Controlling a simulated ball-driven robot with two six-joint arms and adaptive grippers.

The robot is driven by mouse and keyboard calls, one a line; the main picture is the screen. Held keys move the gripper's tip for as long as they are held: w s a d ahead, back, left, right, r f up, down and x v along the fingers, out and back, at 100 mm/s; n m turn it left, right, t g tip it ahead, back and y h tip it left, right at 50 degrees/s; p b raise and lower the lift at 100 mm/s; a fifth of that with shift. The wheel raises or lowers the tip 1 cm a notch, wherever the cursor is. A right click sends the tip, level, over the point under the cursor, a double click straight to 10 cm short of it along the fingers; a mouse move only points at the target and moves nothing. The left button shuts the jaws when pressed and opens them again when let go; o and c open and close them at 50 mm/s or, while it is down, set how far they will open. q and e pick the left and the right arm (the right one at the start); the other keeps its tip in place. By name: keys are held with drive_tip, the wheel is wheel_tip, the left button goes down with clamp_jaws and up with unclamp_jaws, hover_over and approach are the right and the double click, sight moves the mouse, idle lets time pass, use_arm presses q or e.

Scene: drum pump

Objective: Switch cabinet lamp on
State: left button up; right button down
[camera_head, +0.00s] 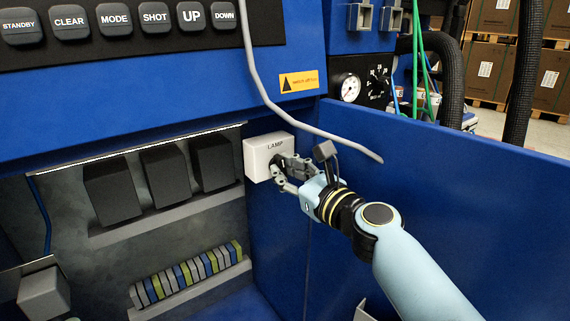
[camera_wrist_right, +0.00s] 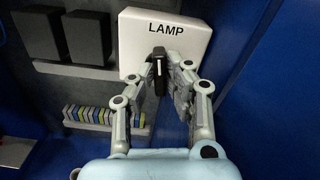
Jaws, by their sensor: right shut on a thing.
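The white lamp switch box (camera_head: 262,150), labelled LAMP, is fixed to the blue inner wall of the cabinet, right of the black modules. It also shows at the top of the right wrist view (camera_wrist_right: 190,22). A black switch knob (camera_wrist_right: 157,66) sits on the front of the box. My right gripper (camera_head: 280,170) is at the box, shut on the knob, with its fingers (camera_wrist_right: 158,75) on both sides of it. In the head view the fingers mostly hide the knob. My left gripper is in neither view.
Black modules (camera_head: 165,176) and a strip of coloured terminals (camera_head: 190,272) are left of the box. A grey cable (camera_head: 285,112) hangs in front. A blue panel (camera_head: 440,200) stands close on the right. A button row (camera_head: 155,14) is above.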

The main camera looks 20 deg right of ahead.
drive_tip(key=shift+f, duration=0.1)
idle(0.3)
drive_tip(key=shift+m+p, duration=0.55)
drive_tip(key=shift+m, duration=0.65)
drive_tip(key=c, duration=1.4)
unclamp_jaws()
drive_tip(key=shift+o, duration=1.1)
